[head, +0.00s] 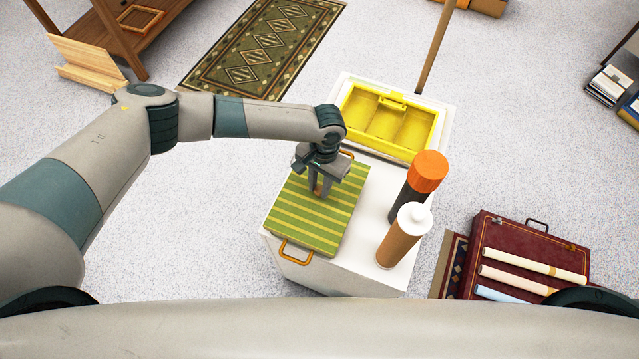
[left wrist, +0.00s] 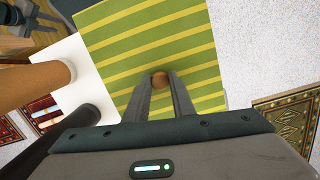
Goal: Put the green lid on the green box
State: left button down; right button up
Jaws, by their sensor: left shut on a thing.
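The green lid (head: 318,212) is a flat square with yellow-green stripes. It lies roughly level over the left part of the white-topped stand, and fills the middle of the left wrist view (left wrist: 150,45). My left gripper (head: 319,193) points down at its middle, shut on the lid's round brown knob (left wrist: 160,79). An orange handle (head: 294,251) shows at the lid's near edge, and another at the far edge, seemingly the green box's. The box itself is hidden beneath the lid; I cannot tell whether the lid touches it.
A brown tube with a white cap (head: 403,236) and a dark bottle with an orange cap (head: 426,173) stand close right of the lid. A maroon case (head: 525,243) with paper rolls lies right.

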pick_arm(q)
jog(key=shift+f, duration=0.15)
jog(key=c, duration=1.5)
grip_release()
jog(key=shift+r, duration=0.85)
jog(key=shift+w+d+r+b, duration=0.2)
jog(key=shift+r+b, duration=0.4)
jog(key=shift+r, duration=1.3)
jog(key=shift+w+d+r+b, duration=0.15)
jog(key=shift+r+b, duration=0.5)
jog(key=shift+r, duration=1.3)
jog(key=shift+w+d+r+b, duration=0.1)
jog(key=shift+w+r+b, duration=0.35)
jog(key=shift+r, duration=1.45)
jog(key=shift+s, duration=0.2)
